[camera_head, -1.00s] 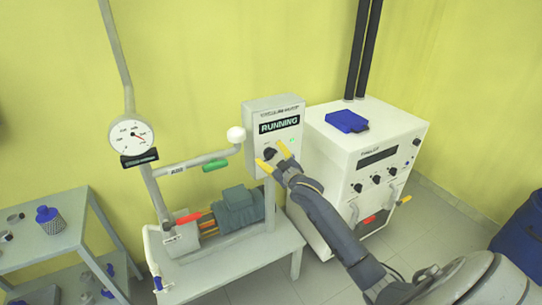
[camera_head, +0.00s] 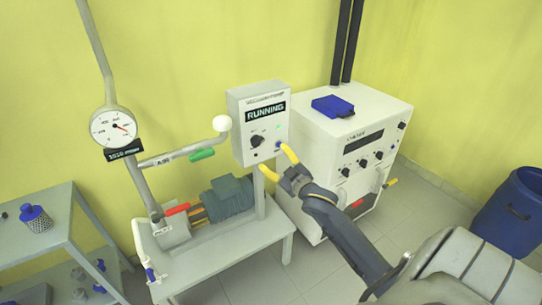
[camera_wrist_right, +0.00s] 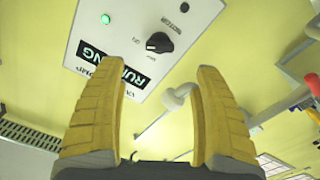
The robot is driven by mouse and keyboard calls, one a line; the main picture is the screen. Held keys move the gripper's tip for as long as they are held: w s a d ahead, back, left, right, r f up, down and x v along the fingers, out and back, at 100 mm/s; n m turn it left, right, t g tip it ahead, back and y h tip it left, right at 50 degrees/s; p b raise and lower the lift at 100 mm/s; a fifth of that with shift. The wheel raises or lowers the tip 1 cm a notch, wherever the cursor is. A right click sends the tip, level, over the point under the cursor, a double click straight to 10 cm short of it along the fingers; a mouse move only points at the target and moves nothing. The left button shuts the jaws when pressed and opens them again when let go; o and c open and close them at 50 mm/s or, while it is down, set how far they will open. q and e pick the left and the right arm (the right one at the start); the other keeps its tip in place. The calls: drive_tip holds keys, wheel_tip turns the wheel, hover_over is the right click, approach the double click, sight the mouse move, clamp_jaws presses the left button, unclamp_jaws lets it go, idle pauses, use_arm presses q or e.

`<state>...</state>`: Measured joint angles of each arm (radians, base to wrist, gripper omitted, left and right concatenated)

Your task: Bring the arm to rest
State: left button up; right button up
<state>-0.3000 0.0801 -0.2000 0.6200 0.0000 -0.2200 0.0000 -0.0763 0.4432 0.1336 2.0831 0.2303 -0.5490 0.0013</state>
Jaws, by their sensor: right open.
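My right gripper (camera_head: 279,161) has yellow fingers and is open and empty. In the head view it is in front of the lower part of the control box (camera_head: 258,95), whose display reads RUNNING. The box has a black knob (camera_head: 257,141) and a lit green light. In the right wrist view the two fingers (camera_wrist_right: 160,115) stand apart, with the box face and its knob (camera_wrist_right: 160,42) beyond them and nothing between them. My left gripper is not in view.
A pump bench (camera_head: 240,245) carries a motor (camera_head: 229,196) and pipes with red and green handles. A gauge (camera_head: 114,128) hangs on the left. A white cabinet (camera_head: 312,147) stands right of the box, and a blue barrel (camera_head: 508,215) stands far right. Floor between is clear.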

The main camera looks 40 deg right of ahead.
drive_tip(key=shift+s, duration=0.2)
idle(0.4)
drive_tip(key=d+f+m+g, duration=0.1)
drive_tip(key=d+f+g, duration=0.1)
drive_tip(key=f, duration=1)
drive_tip(key=d+f+g, duration=0.2)
drive_tip(key=f, duration=0.9)
drive_tip(key=s+a+f+g, duration=0.2)
drive_tip(key=s+f, duration=0.4)
drive_tip(key=f, duration=0.6)
drive_tip(key=s+a+f+g, duration=0.15)
drive_tip(key=s+f, duration=0.45)
drive_tip(key=f, duration=0.6)
drive_tip(key=s+a+f+g, duration=0.3)
drive_tip(key=s+f, duration=0.5)
drive_tip(key=s, duration=0.1)
drive_tip(key=s+a+f+g, duration=0.2)
drive_tip(key=s+a+f, duration=0.1)
drive_tip(key=s+f, duration=0.65)
drive_tip(key=s+a+f+g, duration=0.2)
drive_tip(key=s+a, duration=0.3)
drive_tip(key=s, duration=0.7)
drive_tip(key=s+a+f+g+y, duration=0.1)
drive_tip(key=s+a+f, duration=0.4)
drive_tip(key=s, duration=0.7)
drive_tip(key=shift+s+a+g, duration=0.15)
drive_tip(key=shift+a+g, duration=0.4)
drive_tip(key=shift+a, duration=0.15)
